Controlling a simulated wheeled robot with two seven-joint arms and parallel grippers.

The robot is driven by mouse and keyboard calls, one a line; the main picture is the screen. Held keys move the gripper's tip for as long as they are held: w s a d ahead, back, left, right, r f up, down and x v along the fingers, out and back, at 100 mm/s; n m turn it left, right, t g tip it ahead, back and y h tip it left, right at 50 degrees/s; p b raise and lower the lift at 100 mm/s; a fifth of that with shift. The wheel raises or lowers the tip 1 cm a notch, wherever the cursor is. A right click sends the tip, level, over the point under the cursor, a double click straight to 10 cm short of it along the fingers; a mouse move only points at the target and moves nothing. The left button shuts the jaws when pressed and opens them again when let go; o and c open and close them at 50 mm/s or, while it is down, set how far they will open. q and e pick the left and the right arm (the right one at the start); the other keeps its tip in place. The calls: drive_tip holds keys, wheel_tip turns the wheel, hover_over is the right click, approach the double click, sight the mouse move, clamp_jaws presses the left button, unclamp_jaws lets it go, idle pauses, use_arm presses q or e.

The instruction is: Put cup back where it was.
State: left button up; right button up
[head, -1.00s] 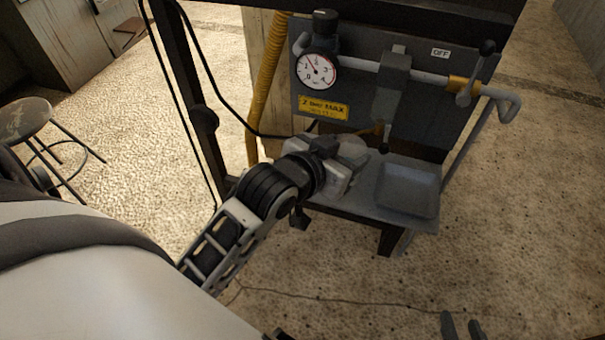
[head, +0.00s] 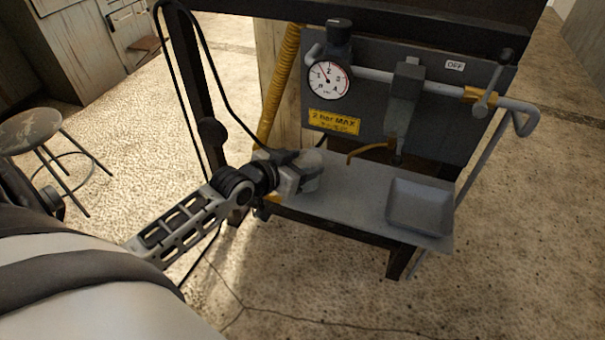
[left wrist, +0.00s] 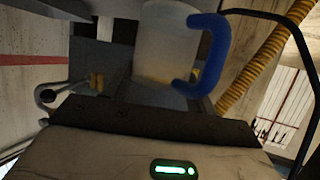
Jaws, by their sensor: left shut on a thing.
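The cup (left wrist: 165,45) is pale and translucent with a blue handle (left wrist: 212,50), seen at the top middle of the left wrist view. My left gripper (head: 308,174) is shut on it. In the head view the gripper is at the left part of the grey shelf (head: 350,190), left of the spout (head: 402,105) and its brown lever (head: 372,150). The gripper mostly hides the cup there. I cannot tell whether the cup touches the shelf. My right gripper is not in view.
A grey tray (head: 420,208) sits at the shelf's right end. The shelf between gripper and tray is clear. Behind are a round gauge (head: 328,80), a yellow hose (head: 279,85) and a pipe with a handle (head: 487,90). A stool (head: 32,128) stands far left.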

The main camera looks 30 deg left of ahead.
use_arm(q)
drive_tip(key=shift+d+f, duration=0.1)
drive_tip(key=shift+f, duration=1.25)
drive_tip(key=shift+f+b, duration=0.2)
drive_tip(key=shift+b, duration=0.1)
drive_tip(key=o, duration=1.1)
